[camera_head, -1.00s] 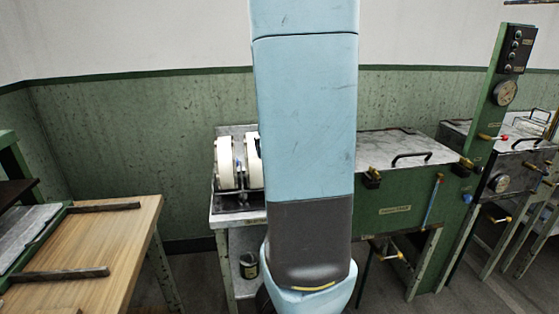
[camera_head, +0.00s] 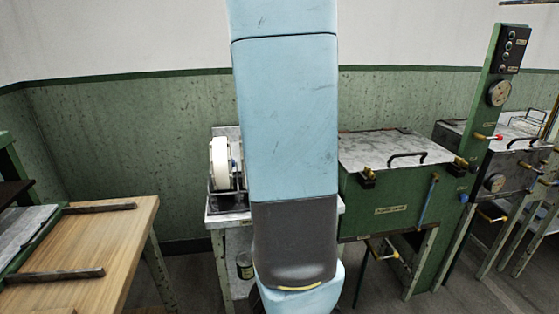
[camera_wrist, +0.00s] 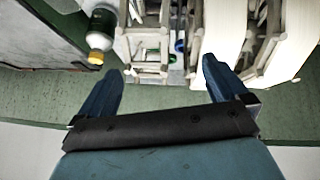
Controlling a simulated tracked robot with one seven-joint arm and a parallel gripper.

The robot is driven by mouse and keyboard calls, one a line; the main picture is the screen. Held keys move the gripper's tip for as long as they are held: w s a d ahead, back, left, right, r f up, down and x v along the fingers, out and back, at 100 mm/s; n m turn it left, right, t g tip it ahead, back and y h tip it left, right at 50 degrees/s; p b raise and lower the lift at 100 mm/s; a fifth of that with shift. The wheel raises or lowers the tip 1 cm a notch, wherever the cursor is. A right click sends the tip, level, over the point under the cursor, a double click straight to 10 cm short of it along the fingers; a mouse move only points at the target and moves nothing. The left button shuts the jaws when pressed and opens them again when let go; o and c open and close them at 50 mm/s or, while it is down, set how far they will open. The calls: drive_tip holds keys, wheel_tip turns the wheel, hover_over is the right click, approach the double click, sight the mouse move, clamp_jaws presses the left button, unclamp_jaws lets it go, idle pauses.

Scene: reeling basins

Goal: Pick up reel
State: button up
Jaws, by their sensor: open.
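A white-rimmed reel (camera_head: 220,163) stands upright in a dark rack on a metal-topped bench in the head view, partly covered by my arm. In the wrist view, reels with pale rims and wooden bars fill the top: one at the right (camera_wrist: 291,40), a white band beside it (camera_wrist: 222,30), and a wooden-barred frame at the left (camera_wrist: 146,48). In the head view the gripper is hidden behind my arm.
A bottle with a yellow cap (camera_wrist: 98,40) stands left of the reels in the wrist view. In the head view, a wooden table (camera_head: 100,250) is at left, a green machine with a metal lid (camera_head: 385,195) at right. The wall (camera_head: 120,150) is close behind.

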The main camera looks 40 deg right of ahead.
drive_tip(key=shift+w+d+r+t, duration=0.1)
drive_tip(key=shift+w+r+t, duration=0.15)
drive_tip(key=shift+w+t, duration=0.05)
drive_tip(key=shift+w+d+r, duration=0.1)
drive_tip(key=shift+d, duration=0.25)
drive_tip(key=shift+m, duration=0.6)
drive_tip(key=d, duration=0.1)
drive_tip(key=s+d, duration=0.2)
drive_tip(key=d, duration=0.1)
drive_tip(key=shift+w+a+r+t, duration=0.25)
drive_tip(key=shift+w+r+t, duration=0.15)
drive_tip(key=shift+w+t, duration=0.35)
drive_tip(key=shift+w+a+f, duration=0.1)
drive_tip(key=shift+w+f, duration=0.05)
drive_tip(key=shift+w, duration=0.05)
drive_tip(key=shift+x, duration=1.6)
drive_tip(key=shift+f, duration=0.25)
drive_tip(key=shift+w, duration=0.15)
